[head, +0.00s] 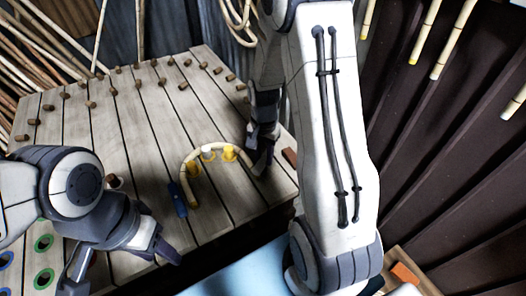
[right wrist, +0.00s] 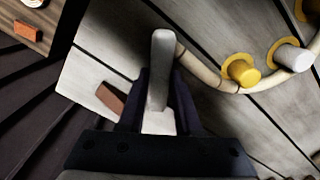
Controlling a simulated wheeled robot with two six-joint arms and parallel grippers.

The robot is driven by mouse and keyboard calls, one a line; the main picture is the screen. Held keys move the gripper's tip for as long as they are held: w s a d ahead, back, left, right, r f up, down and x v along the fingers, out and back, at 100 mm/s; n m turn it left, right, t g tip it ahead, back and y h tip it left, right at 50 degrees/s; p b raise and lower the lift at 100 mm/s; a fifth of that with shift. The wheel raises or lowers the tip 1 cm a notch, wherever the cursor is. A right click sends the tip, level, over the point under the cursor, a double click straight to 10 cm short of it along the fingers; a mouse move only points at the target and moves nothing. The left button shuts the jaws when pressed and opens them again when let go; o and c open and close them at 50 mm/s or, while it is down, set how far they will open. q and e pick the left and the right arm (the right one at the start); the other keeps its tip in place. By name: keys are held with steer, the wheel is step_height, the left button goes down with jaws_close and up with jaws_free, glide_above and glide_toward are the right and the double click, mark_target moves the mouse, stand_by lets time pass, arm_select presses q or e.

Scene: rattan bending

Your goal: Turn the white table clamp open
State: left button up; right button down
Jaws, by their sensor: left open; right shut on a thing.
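The white table clamp (right wrist: 161,75) shows in the right wrist view as a pale upright lever between the fingers of my right gripper (right wrist: 158,100). The gripper is shut on it. In the head view my right gripper (head: 262,155) is at the right end of the bent rattan, and the clamp is hidden there. The rattan cane (head: 186,167) curves around yellow pegs (head: 228,153) and a white peg (head: 208,151); its right end meets the clamp in the wrist view. A blue clamp (head: 178,199) is at its left end. My left gripper (head: 118,268) is open and empty at the lower left.
The slatted table (head: 120,130) has rows of wooden pegs (head: 139,84) towards the back. A red-brown block (head: 290,157) lies near its right edge. Rattan poles lean at the back left. An orange block (head: 404,272) sits at the lower right.

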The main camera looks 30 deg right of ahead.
mark_target(263, 157)
steer(key=n+p, duration=0.1)
steer(key=n, duration=0.4)
steer(key=shift+w+r+n+p, duration=0.2)
steer(key=shift+n+p, duration=0.1)
steer(key=shift+p, duration=0.1)
steer(key=n+p, duration=0.1)
steer(key=n, duration=0.4)
steer(key=shift+w+n, duration=0.1)
steer(key=shift+n, duration=0.2)
steer(key=c, duration=0.7)
jaws_free()
steer(key=shift+f, duration=0.1)
steer(key=shift+o, duration=0.5)
step_height(263, 157, up, 10)
steer(key=shift+r+p, duration=0.25)
steer(key=shift+p, duration=0.1)
